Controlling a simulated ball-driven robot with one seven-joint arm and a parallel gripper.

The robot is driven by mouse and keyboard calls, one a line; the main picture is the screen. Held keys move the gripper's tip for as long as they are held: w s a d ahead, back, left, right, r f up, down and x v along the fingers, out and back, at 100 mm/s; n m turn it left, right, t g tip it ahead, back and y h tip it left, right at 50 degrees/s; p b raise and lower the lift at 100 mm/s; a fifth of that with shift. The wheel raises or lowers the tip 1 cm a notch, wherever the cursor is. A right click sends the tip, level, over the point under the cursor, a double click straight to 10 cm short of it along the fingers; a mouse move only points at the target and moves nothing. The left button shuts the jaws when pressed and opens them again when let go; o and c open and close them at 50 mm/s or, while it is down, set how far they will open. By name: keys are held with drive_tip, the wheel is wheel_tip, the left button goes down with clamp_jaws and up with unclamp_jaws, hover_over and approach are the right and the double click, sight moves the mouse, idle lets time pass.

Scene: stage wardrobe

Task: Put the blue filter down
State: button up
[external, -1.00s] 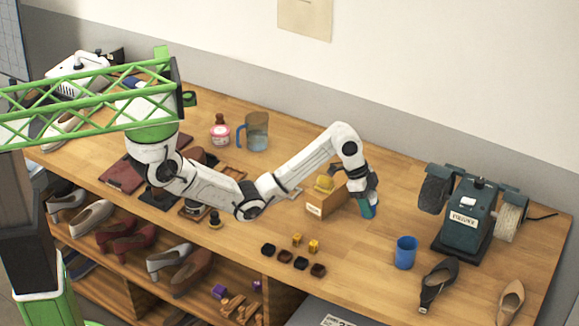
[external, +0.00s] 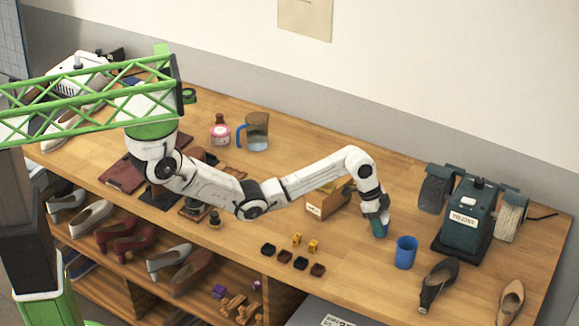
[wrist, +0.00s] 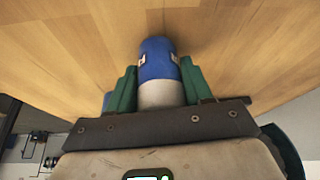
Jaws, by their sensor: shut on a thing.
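The blue filter (wrist: 158,58) is a short cylinder, blue at one end and pale grey at the other. My gripper (wrist: 158,68) is shut on it, with a green finger on each side. In the external view my gripper (external: 378,225) points down over the bench, left of a blue cup (external: 405,252). The blue filter's end (external: 379,235) shows just below the fingers, close to the bench top. I cannot tell whether it touches the wood.
The wooden bench (external: 350,275) is bare in front of my gripper. A wooden box (external: 325,205) stands to the left. A grinder (external: 466,220) and shoes (external: 438,283) are to the right. Small dark and yellow pieces (external: 297,240) lie front left.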

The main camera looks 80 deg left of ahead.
drive_tip(key=o, duration=1.1)
drive_tip(key=shift+f, duration=0.1)
drive_tip(key=shift+c, duration=0.2)
drive_tip(key=v, duration=1.2)
